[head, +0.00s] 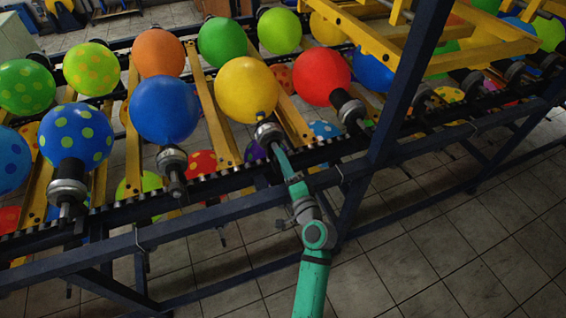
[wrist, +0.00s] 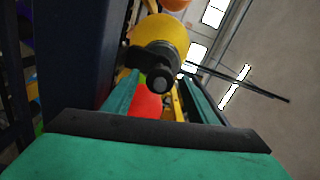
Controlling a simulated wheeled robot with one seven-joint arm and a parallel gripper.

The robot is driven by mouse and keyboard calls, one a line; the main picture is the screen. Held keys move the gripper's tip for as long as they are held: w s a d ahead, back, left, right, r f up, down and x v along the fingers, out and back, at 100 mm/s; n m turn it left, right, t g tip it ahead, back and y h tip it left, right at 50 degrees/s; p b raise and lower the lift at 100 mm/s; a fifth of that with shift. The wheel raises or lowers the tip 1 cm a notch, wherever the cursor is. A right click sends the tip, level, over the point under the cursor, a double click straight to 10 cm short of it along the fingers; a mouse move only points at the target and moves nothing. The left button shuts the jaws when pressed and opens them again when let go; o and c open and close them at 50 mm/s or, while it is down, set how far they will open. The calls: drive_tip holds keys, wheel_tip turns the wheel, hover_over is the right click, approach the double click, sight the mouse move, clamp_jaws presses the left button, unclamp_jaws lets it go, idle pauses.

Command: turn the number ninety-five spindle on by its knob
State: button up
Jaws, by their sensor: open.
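A yellow balloon (head: 246,89) sits on a grey and black spindle (head: 267,132) at the front rail of the rack. My green gripper (head: 277,146) reaches up to this spindle from the front. In the wrist view the spindle's dark round knob (wrist: 160,78) lies between the two open fingers of my gripper (wrist: 161,80), with the yellow balloon (wrist: 165,34) behind it. I cannot tell whether a finger touches the knob. No number can be read on any spindle.
Neighbouring spindles carry a blue balloon (head: 165,110) on the left and a red balloon (head: 321,76) on the right. A dark blue post (head: 412,75) rises just right of my arm. A dark rail (head: 210,214) runs along the rack's front. Tiled floor (head: 460,240) is clear at lower right.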

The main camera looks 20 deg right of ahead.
drive_tip(key=s, duration=1)
drive_tip(key=shift+d, duration=0.2)
drive_tip(key=shift+a, duration=0.1)
